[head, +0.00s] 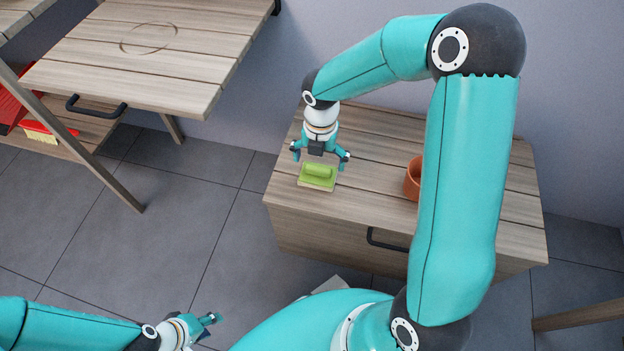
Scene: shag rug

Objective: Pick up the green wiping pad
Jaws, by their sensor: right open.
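The green wiping pad (318,172) lies on the low wooden cabinet top (372,185), near its left front side. It has a raised green handle along its top and a paler base. My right gripper (320,158) points down just above and behind the pad in the head view, with its fingers spread wide and nothing between them. Whether the fingers touch the pad I cannot tell. My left gripper (208,326) is low at the bottom left, over the floor, away from the pad. Its finger spacing is unclear from this angle.
A terracotta pot (412,180) stands on the cabinet, partly hidden by my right arm. A wooden table (150,55) with a dark handle is at the upper left, with red items (40,130) on a shelf below. Grey tiled floor (170,215) is clear between them.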

